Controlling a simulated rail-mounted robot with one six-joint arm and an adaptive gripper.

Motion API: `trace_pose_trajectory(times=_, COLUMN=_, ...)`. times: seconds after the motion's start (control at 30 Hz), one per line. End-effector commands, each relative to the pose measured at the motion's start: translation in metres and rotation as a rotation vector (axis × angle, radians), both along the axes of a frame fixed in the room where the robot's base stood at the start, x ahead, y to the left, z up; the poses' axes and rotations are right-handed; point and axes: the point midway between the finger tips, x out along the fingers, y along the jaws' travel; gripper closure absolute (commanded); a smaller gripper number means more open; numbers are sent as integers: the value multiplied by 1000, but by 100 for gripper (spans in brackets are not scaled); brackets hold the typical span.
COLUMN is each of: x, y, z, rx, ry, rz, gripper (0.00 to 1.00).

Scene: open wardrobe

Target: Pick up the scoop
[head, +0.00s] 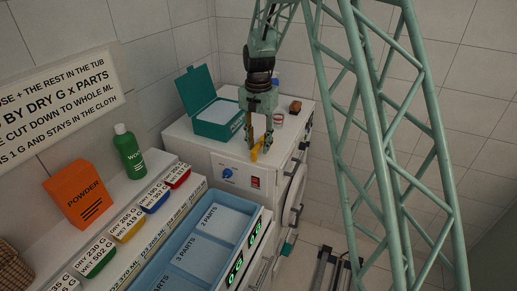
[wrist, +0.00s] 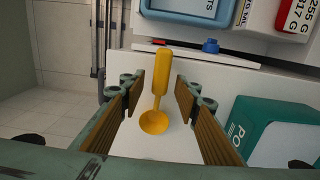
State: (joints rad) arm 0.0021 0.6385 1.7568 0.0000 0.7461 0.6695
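The yellow scoop (head: 255,153) lies on the white top of the washing machine, near its front edge. In the wrist view the scoop (wrist: 155,121) has its round bowl towards me and its handle pointing away, to the top of the picture. My gripper (head: 258,146) points down over it. In the wrist view my gripper (wrist: 159,88) is open, with one brown-padded finger on each side of the scoop and a clear gap on both sides. The fingers do not touch it. The exact height of the fingertips above the top is hard to tell.
A teal box (head: 216,118) with its lid up stands left of my gripper. A small cup (head: 279,120) and a brown block (head: 295,106) stand to the right. A green bottle (head: 129,151), an orange powder box (head: 79,195) and a blue divided tray (head: 205,240) are nearer.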

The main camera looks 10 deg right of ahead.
Motion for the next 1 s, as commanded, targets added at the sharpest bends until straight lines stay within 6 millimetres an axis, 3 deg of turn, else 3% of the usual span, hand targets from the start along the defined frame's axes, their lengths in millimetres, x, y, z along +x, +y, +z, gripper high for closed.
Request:
trace_pose_trajectory(times=0.2, x=0, y=0, z=-12, rx=0, ry=0, rz=0, gripper=70)
trace_pose_trajectory(times=0.73, x=0, y=0, z=-12, rx=0, ry=0, rz=0, gripper=70)
trace_pose_trajectory(times=1.0, x=0, y=0, z=-12, rx=0, ry=0, rz=0, gripper=93)
